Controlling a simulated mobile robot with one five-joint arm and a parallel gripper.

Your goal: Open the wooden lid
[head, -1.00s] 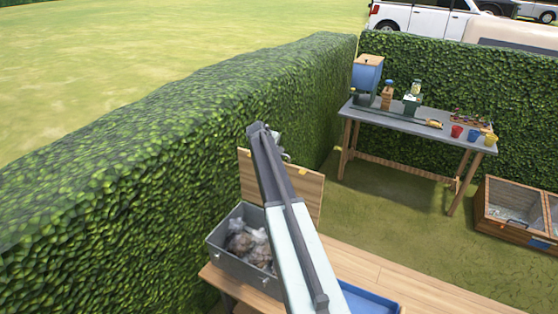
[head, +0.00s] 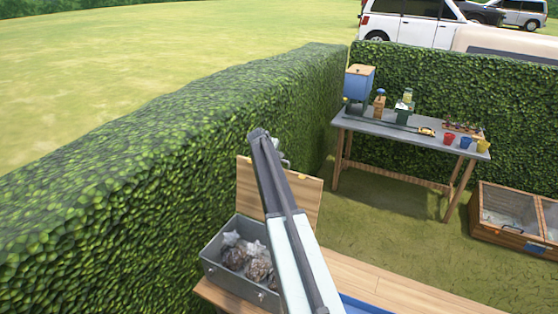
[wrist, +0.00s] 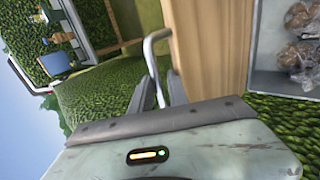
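The wooden lid (head: 307,193) stands raised, roughly upright, at the back of a grey box (head: 238,283). The box is open at the top. In the wrist view the lid (wrist: 204,45) is a wooden panel right of my fingers, with a bent metal handle (wrist: 149,58) at its left side. My gripper (wrist: 158,90) has its fingers apart, with the handle's bar between them; firm contact cannot be made out. In the head view my arm crosses the lid and hides its middle, and the fingertips are hard to see.
Bags of brown lumps (head: 245,256) lie in the box. The box stands on a wooden bench (head: 380,283) with a blue tray (head: 357,304). A hedge (head: 130,190) runs close on the left. A grey-topped table (head: 405,131) with pots stands at the back right.

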